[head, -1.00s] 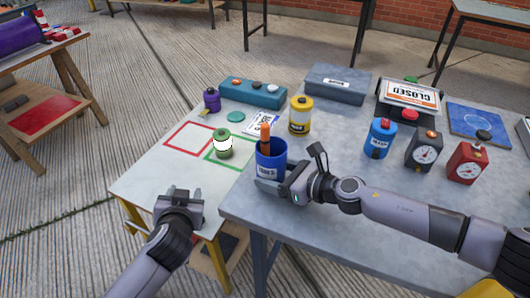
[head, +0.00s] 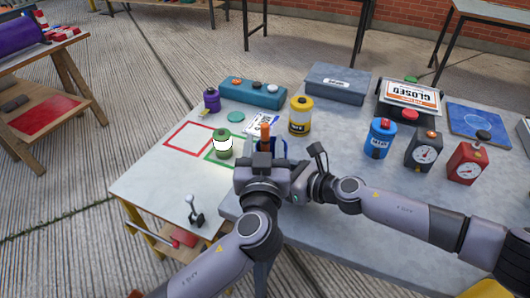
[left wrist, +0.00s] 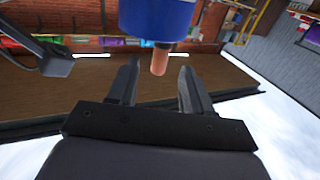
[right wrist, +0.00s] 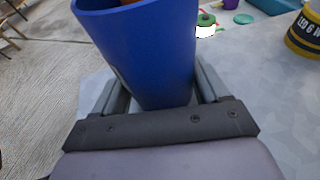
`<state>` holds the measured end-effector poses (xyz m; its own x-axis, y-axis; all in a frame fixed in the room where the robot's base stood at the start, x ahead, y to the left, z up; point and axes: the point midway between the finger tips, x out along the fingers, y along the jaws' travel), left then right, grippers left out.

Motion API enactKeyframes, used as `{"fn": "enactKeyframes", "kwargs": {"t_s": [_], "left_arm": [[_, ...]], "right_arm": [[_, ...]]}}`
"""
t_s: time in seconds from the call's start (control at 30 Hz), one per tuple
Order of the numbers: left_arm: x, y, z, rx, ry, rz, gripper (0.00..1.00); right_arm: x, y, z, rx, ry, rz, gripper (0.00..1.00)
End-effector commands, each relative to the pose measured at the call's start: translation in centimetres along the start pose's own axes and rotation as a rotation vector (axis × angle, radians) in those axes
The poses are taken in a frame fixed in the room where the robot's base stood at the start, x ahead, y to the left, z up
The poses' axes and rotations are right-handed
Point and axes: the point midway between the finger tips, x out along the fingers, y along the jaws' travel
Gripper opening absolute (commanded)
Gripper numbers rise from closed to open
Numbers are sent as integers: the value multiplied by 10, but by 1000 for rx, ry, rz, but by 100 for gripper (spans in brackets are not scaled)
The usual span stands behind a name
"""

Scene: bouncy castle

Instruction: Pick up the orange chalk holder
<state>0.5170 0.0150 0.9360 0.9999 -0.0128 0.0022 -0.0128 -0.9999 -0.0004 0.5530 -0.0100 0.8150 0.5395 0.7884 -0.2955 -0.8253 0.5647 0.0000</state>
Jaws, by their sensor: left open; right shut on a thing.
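The orange chalk holder (head: 265,133) stands up out of a blue cup (head: 281,147). My left gripper (head: 265,158) is open in front of the cup in the head view and hides most of it. In the left wrist view, the holder's orange end (left wrist: 160,58) shows between the open left fingers, and the cup (left wrist: 155,18) is at the top edge. I cannot tell whether the fingers touch the holder. My right gripper (right wrist: 160,92) is shut on the blue cup (right wrist: 140,45). In the head view the right fingers are hidden behind the left gripper.
A blue bottle (head: 380,138) and dial boxes (head: 424,152) stand to the right. A small lever (head: 194,212) is at the table's front left. The grey tabletop (head: 340,230) in front is clear.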

Motion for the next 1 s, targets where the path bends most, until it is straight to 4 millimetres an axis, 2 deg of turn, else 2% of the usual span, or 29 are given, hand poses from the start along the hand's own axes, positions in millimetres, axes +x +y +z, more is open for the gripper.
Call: {"fn": "enactKeyframes", "kwargs": {"t_s": [0.27, 0.6, 0.93, 0.97, 1.0], "left_arm": [[18, 0, 0, 1, 0, 0, 50], [61, 0, 0, 1, -1, 0, 50], [66, 0, 1, 0, -2, 0, 50], [66, 0, 1, 0, -2, 0, 47], [66, 0, 1, 0, -2, 0, 34]], "right_arm": [[0, 0, 0, 0, 0, 0, 57], [0, 0, 0, 0, 0, 0, 57], [0, 0, 0, 0, 0, 1, 57], [0, 0, 0, 0, 0, 1, 57], [0, 0, 0, 0, 0, 1, 57]]}}
